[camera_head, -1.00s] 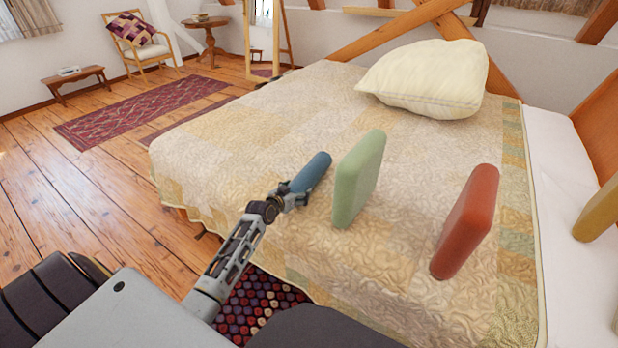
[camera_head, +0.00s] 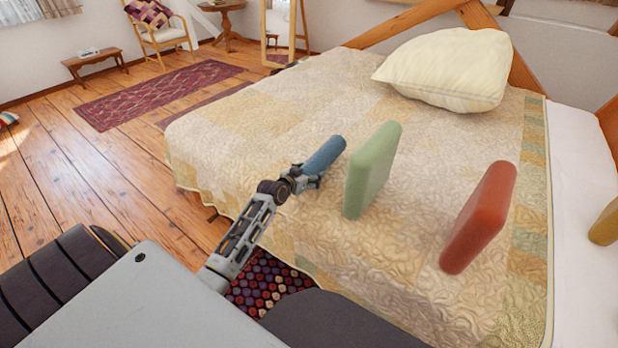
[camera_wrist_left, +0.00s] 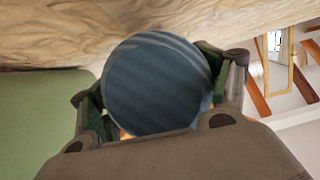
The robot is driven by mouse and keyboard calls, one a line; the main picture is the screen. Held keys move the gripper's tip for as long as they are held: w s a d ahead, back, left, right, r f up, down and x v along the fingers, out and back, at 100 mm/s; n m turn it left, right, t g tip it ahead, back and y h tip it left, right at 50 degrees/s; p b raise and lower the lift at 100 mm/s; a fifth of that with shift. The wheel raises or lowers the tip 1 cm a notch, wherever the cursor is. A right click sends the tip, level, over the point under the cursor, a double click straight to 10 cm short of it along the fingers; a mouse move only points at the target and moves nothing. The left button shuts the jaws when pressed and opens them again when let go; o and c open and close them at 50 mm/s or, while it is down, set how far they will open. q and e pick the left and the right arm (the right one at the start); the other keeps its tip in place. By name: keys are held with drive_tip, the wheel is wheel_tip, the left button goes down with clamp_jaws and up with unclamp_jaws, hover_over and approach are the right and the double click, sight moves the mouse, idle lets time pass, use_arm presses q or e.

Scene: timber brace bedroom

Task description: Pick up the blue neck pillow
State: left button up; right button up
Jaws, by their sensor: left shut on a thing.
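The blue neck pillow (camera_head: 325,155) is a blue roll over the near left part of the bed. My left gripper (camera_head: 303,178) is shut on its near end. In the left wrist view the pillow's round blue end (camera_wrist_left: 157,84) sits between the two fingers (camera_wrist_left: 158,100). I cannot tell whether the pillow touches the quilt. The right gripper is not in view.
A green cushion (camera_head: 371,170) stands upright just right of the pillow, and a red one (camera_head: 478,217) stands further right. A cream pillow (camera_head: 447,70) lies at the back of the bed (camera_head: 250,125). A yellow object (camera_head: 605,224) is at the right edge.

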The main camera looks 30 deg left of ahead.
sight(309, 166)
use_arm(q)
wheel_tip(309, 166, up, 6)
drive_tip(key=shift+f+p, duration=0.25)
drive_tip(key=shift+p, duration=0.4)
drive_tip(key=shift+r, duration=0.8)
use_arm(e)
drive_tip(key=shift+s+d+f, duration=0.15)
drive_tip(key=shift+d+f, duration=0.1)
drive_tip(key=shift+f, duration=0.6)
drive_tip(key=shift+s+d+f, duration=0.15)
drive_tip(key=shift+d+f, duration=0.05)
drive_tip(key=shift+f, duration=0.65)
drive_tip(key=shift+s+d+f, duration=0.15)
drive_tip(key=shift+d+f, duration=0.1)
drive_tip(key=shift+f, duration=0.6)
